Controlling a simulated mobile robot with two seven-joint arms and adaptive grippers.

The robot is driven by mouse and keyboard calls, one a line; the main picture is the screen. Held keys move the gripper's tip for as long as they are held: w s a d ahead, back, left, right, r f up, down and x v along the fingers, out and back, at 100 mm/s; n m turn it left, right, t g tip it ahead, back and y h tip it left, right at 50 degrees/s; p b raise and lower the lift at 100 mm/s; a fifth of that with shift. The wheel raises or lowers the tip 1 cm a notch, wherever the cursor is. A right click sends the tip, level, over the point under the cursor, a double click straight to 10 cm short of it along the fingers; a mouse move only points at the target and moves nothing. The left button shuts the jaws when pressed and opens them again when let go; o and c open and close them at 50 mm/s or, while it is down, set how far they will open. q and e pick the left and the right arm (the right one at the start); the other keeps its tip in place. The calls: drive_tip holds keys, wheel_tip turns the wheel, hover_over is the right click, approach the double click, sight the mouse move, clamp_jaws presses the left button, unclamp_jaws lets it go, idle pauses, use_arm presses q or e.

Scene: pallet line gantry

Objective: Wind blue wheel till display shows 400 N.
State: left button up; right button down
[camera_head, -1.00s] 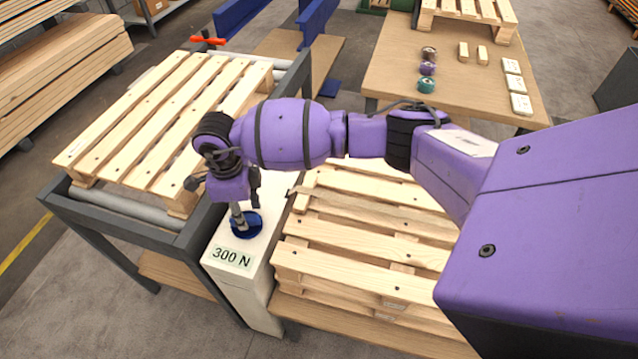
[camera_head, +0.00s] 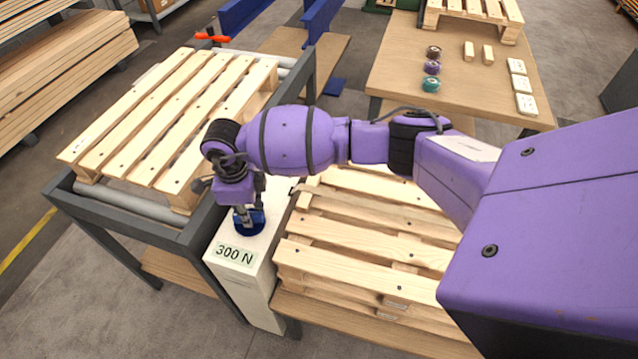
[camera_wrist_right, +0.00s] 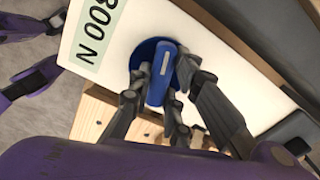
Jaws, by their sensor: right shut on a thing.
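The blue wheel (camera_head: 258,226) sits on top of a white box-shaped post (camera_head: 262,268) between the roller frame and the pallet stack. The display (camera_head: 235,253) on the post's top reads 300 N. My right gripper (camera_head: 245,222) points down at the wheel and partly hides it. In the right wrist view the wheel (camera_wrist_right: 145,50) shows a raised blue grip bar (camera_wrist_right: 162,75), and the right gripper's fingers (camera_wrist_right: 165,98) are shut on it. The display (camera_wrist_right: 97,32) also shows there, reading 300 N sideways. My left gripper is not in the head view.
A pallet (camera_head: 165,120) lies on the roller frame (camera_head: 190,236) at left, with an orange-red handle (camera_head: 212,38) behind. Stacked pallets (camera_head: 370,245) stand close right of the post. A table (camera_head: 400,75) behind holds several small spools and blocks.

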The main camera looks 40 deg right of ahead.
drive_tip(key=shift+w+r, duration=0.1)
drive_tip(key=shift+r, duration=0.05)
drive_tip(key=shift+a+r+m+p, duration=0.1)
drive_tip(key=shift+m+p, duration=0.2)
drive_tip(key=shift+m, duration=0.2)
drive_tip(key=shift+r+m+p, duration=0.1)
drive_tip(key=shift+m+p, duration=0.45)
drive_tip(key=shift+m, duration=0.55)
drive_tip(key=m+p, duration=0.1)
drive_tip(key=m, duration=0.1)
drive_tip(key=shift+w+m, duration=0.1)
drive_tip(key=shift+m, duration=0.3)
drive_tip(key=shift+m+p, duration=0.4)
drive_tip(key=shift+m, duration=0.4)
